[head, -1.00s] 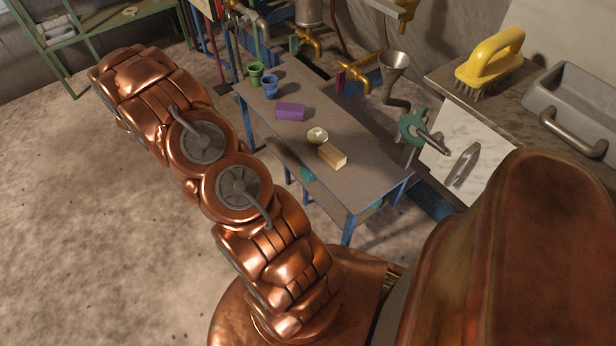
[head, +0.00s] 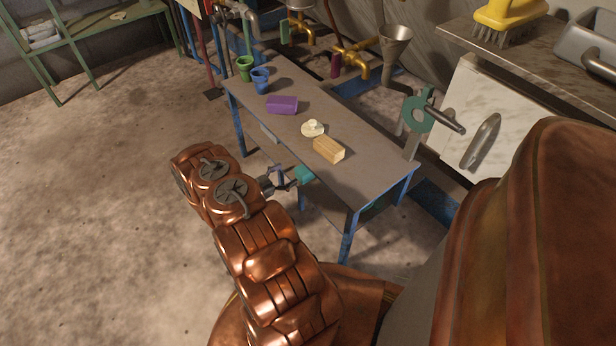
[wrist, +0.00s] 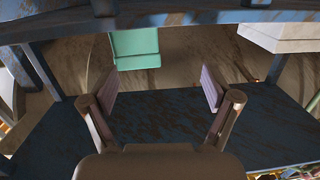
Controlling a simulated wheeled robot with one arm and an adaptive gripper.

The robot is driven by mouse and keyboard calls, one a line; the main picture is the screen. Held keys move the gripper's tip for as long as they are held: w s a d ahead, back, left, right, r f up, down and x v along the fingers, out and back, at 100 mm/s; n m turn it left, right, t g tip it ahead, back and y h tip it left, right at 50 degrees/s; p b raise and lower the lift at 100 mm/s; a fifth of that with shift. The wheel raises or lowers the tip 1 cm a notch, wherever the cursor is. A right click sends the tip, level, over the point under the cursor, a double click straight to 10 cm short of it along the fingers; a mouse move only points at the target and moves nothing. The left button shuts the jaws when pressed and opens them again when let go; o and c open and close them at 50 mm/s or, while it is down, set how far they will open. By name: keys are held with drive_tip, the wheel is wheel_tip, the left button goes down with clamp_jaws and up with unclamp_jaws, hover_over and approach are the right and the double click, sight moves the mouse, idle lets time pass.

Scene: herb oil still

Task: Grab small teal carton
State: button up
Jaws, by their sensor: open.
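The small teal carton (head: 304,174) is under the near long edge of the blue-legged table in the head view, partly hidden by the tabletop. In the wrist view the carton (wrist: 135,45) is ahead of my gripper, left of the middle and apart from the fingers. My gripper (wrist: 156,90) is open and empty, with a finger on each side of the view. In the head view my gripper (head: 284,179) is at the table's near side, just left of the carton, pointing at it. Whether the fingertips overlap the carton's sides cannot be told there.
The tabletop (head: 365,165) is just above my gripper. It bears a yellowish block (head: 329,150), a pale round item (head: 313,128), a purple block (head: 282,105), and blue (head: 261,81) and green (head: 245,68) cups. A white box (wrist: 275,35) is at upper right in the wrist view.

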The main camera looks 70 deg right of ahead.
sight(308, 171)
drive_tip(key=shift+s+a+f+g, duration=0.15)
drive_tip(key=shift+s+f+g, duration=0.15)
drive_tip(key=shift+s, duration=0.3)
drive_tip(key=shift+s+a+f+g, duration=0.1)
drive_tip(key=shift+s+f+g, duration=0.15)
drive_tip(key=shift+s, duration=0.3)
drive_tip(key=shift+s+d+f, duration=0.1)
drive_tip(key=shift+s+d, duration=0.05)
drive_tip(key=shift+s, duration=0.1)
drive_tip(key=shift+r+b+x, duration=0.2)
drive_tip(key=shift+b+x, duration=1.65)
drive_tip(key=shift+x, duration=1.8)
drive_tip(key=c, duration=1.5)
